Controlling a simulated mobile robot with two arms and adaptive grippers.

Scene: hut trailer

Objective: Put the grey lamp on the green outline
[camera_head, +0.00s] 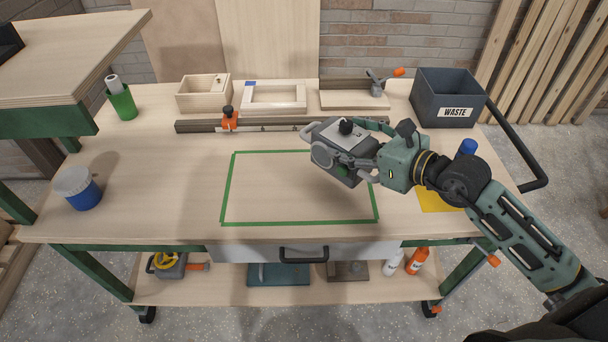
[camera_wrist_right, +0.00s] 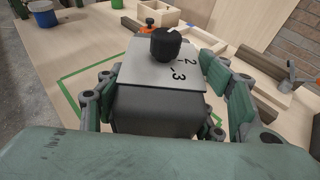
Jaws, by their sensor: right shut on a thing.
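The grey lamp (camera_head: 336,150) is a boxy dark grey body with a lighter grey top and a black knob. My right gripper (camera_head: 352,158) is shut on it, with a finger on each side. The lamp hangs over the right part of the green outline (camera_head: 230,190), a taped rectangle on the bench top, and seems to be above the surface. In the right wrist view the lamp (camera_wrist_right: 155,105) sits between the fingers, its top marked "2-3", and part of the green outline (camera_wrist_right: 68,98) shows beside it. My left gripper is in neither view.
The workbench (camera_head: 150,215) also bears a blue-and-white pot (camera_head: 80,190), a green cup (camera_head: 122,103), a wooden box (camera_head: 203,92), a rail with an orange clamp (camera_head: 230,120) and a dark WASTE bin (camera_head: 446,97). Inside the outline, the left part is clear.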

